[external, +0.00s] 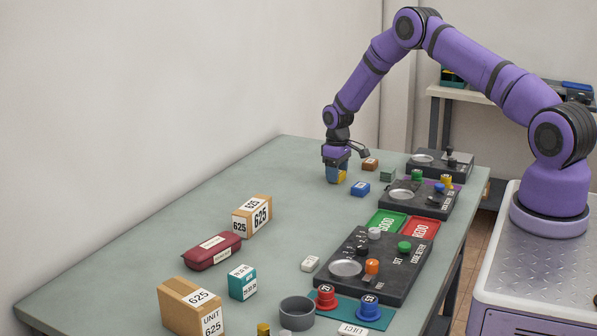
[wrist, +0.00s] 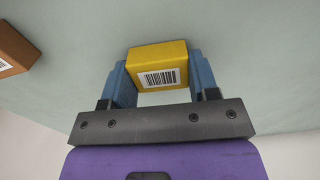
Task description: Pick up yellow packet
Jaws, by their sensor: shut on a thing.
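The yellow packet (wrist: 158,55) is a small box with a white barcode label on the side facing the wrist camera. It sits between the two blue fingers of my gripper (wrist: 160,80), which is shut on it. In the external view the packet (external: 335,178) shows under my gripper (external: 336,172) near the far left part of the table. It is at or just above the table top; I cannot tell whether it touches. The fingers partly cover it there.
A blue box (external: 360,188), a green box (external: 387,175) and a brown box (external: 370,163) stand close to the right. Dark control panels (external: 420,198) line the right side of the table (external: 160,235). Cartons (external: 252,216) stand toward the front left. The table left of my gripper is clear.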

